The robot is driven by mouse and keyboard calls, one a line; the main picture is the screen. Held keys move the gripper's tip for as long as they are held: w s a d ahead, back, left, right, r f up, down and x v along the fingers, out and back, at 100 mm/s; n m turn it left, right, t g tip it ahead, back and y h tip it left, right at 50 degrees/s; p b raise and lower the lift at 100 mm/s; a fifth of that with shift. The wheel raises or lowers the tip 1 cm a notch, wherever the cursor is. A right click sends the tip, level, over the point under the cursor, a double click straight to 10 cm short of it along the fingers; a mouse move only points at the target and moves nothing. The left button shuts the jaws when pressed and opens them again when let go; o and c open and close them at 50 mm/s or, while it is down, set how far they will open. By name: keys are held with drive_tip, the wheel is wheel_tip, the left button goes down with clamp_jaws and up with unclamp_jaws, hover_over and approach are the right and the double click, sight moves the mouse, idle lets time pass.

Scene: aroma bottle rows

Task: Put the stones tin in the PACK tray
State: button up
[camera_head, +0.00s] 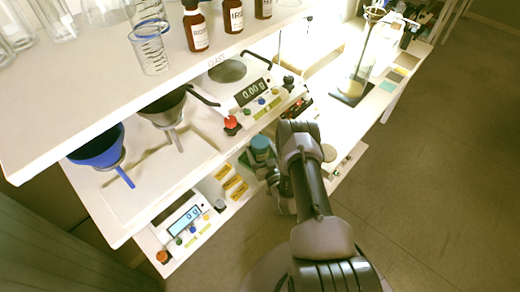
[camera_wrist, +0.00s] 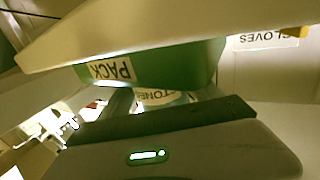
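The stones tin (camera_head: 260,145) is a small teal-lidded tin on the lower shelf level in the head view. In the wrist view its pale label (camera_wrist: 158,97) shows part of the word STONES, right beside the PACK tray's rim. The green PACK tray (camera_wrist: 165,66) carries a white PACK label, upside down in the wrist view. A green edge of it (camera_head: 244,161) shows left of the tin in the head view. My gripper (camera_head: 270,172) is at the tin, its fingers around it. The tin's base is hidden, so I cannot tell whether it touches the tray.
A balance (camera_head: 248,92) stands on the shelf above, with a red knob near its edge. A lower scale (camera_head: 185,222) and yellow labels (camera_head: 232,182) lie left of my gripper. A GLOVES label (camera_wrist: 266,40) shows beyond the tray. The floor at right is clear.

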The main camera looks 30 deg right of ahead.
drive_tip(key=shift+o, duration=0.7)
drive_tip(key=shift+r, duration=0.1)
drive_tip(key=shift+s+r+p, duration=0.1)
drive_tip(key=shift+s+p, duration=0.2)
drive_tip(key=s+a+p, duration=0.1)
drive_tip(key=s+p, duration=0.2)
drive_tip(key=s, duration=0.8)
drive_tip(key=shift+s+a, duration=0.15)
